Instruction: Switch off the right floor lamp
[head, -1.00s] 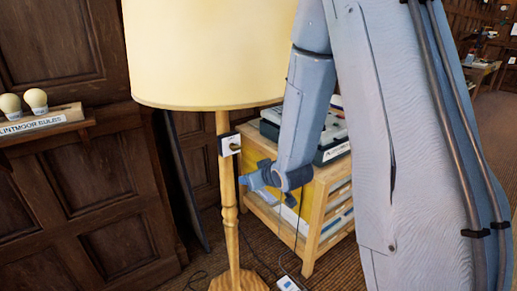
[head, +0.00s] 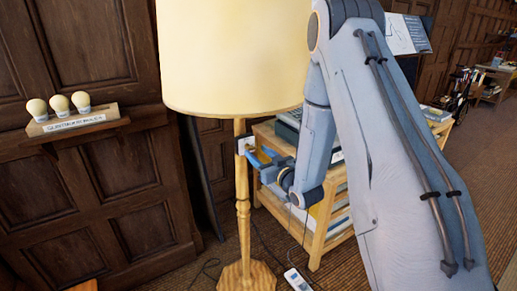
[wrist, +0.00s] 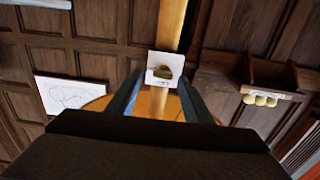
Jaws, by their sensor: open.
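A floor lamp with a cream shade (head: 238,55) and a turned wooden pole (head: 243,205) stands in front of me. It is the only floor lamp in the head view; whether it is lit I cannot tell for sure. A small white switch plate (head: 245,146) sits on the pole below the shade. In the wrist view the switch plate (wrist: 152,78) faces me with a brass-coloured knob (wrist: 162,72) on it. My gripper (head: 259,158) is just right of the plate. My gripper (wrist: 160,88) is open and empty, its fingers pointing towards the plate, one on either side.
A wooden shelf unit (head: 329,238) with boxes stands behind my arm. A wall ledge (head: 72,123) with several bulbs is at the left. A white power strip (head: 297,280) and cables lie by the lamp base (head: 246,277). Open floor (head: 480,190) lies at the right.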

